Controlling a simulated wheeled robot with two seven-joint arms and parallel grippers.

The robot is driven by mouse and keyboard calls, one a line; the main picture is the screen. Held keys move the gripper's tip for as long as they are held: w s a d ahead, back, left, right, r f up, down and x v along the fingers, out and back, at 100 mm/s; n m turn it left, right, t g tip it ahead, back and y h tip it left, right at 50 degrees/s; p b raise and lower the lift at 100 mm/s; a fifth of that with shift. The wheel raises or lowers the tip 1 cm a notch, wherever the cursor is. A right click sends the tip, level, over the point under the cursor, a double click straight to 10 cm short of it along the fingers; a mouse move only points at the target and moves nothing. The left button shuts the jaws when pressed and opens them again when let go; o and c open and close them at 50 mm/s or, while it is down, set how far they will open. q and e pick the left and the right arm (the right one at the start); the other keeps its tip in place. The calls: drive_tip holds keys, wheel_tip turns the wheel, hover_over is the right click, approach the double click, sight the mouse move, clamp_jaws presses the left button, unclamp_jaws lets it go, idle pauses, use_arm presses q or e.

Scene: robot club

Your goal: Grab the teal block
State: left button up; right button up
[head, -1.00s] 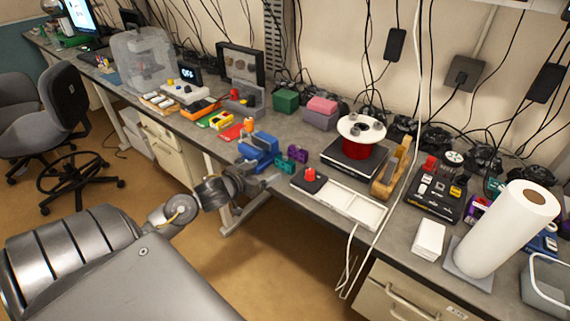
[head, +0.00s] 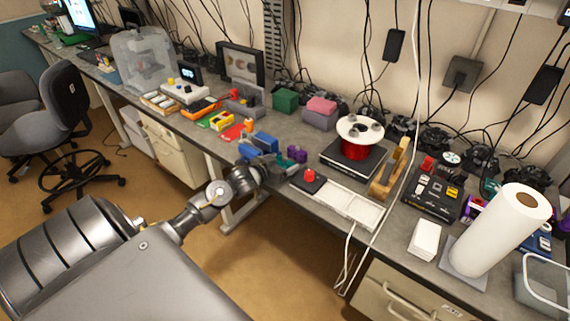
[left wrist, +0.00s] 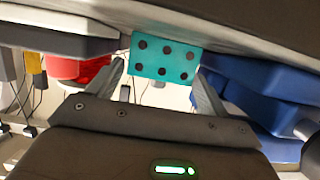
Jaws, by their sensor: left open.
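The teal block (left wrist: 165,59) shows large in the left wrist view, with dark round dots on its face. It lies just past and between the fingertips of my left gripper (left wrist: 158,75), which is open, with a finger to each side. I cannot tell whether a finger touches it. In the head view, my left gripper (head: 284,169) is over the front edge of the bench, beside the blue vise, and a little teal (head: 293,179) shows at it; most of the block is hidden there. My right gripper is not in view.
The blue vise (head: 263,142) stands close on the left, and a purple block (head: 296,153) sits just behind. A black pad with a red button (head: 309,175) and a white tray (head: 350,204) lie to the right. A red spool (head: 357,145) stands on a black box behind.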

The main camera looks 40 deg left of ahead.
use_arm(q)
drive_tip(key=shift+w, duration=0.15)
drive_tip(key=c, duration=0.9)
drive_tip(key=shift+a+r+b, duration=0.1)
drive_tip(key=shift+r+b, duration=0.25)
drive_tip(key=shift+r, duration=0.2)
wheel_tip(320, 180, up, 2)
drive_tip(key=shift+r+b, duration=0.1)
drive_tip(key=shift+b, duration=0.25)
drive_tip(key=s+d+r, duration=0.1)
drive_tip(key=s+r, duration=0.2)
drive_tip(key=s, duration=0.1)
drive_tip(key=s+d+r, duration=0.2)
drive_tip(key=s+r, duration=0.1)
drive_tip(key=s, duration=0.1)
drive_tip(key=s+d+r, duration=0.2)
drive_tip(key=s+r, duration=0.1)
drive_tip(key=s, duration=0.2)
drive_tip(key=shift+s+r, duration=0.1)
drive_tip(key=shift+r, duration=0.3)
